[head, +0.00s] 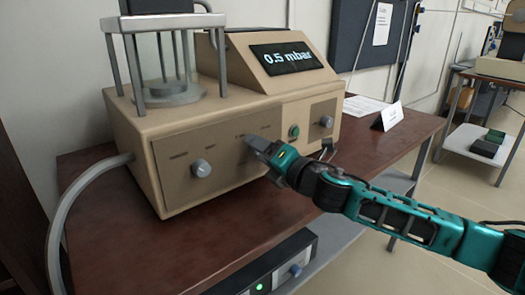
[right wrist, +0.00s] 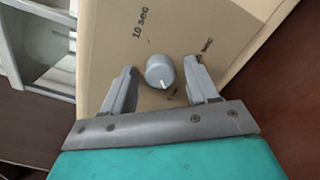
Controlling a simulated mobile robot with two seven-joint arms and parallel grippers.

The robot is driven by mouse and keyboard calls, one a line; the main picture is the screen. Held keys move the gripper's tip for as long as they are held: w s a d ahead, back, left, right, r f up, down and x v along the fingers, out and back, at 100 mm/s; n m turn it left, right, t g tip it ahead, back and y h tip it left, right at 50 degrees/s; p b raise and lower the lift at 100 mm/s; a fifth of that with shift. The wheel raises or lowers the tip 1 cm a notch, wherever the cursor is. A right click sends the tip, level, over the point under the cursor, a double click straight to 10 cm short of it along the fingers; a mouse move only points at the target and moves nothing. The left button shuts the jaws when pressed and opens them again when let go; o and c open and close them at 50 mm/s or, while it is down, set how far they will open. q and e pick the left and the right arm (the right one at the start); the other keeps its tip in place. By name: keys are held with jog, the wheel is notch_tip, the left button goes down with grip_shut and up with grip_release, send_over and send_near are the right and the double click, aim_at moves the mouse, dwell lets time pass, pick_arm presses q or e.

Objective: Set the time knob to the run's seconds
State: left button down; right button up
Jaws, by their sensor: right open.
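The beige machine (head: 230,160) stands on the table, its display (head: 285,57) reading "0.5 mbar". In the right wrist view, a round grey knob (right wrist: 160,71) with a white pointer line sits on the beige panel. A "10 sec" label (right wrist: 140,22) is above it; another label ending in "sec" is partly hidden by the right finger. My right gripper (right wrist: 160,66) is open, one finger on each side of the knob, with visible gaps. In the head view my right gripper (head: 260,147) is at the front panel and hides the knob between its fingers. My left gripper is not in view.
Another grey knob (head: 201,168) is left of my gripper; a green button (head: 294,131) and a further knob (head: 326,121) are to the right. A glass chamber (head: 167,60) tops the machine. A white card (head: 391,115) stands on the table. A grey hose (head: 62,210) curves at left.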

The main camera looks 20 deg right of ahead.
jog(key=c, duration=1)
jog(key=shift+c, duration=0.2)
jog(key=shift+m, duration=0.3)
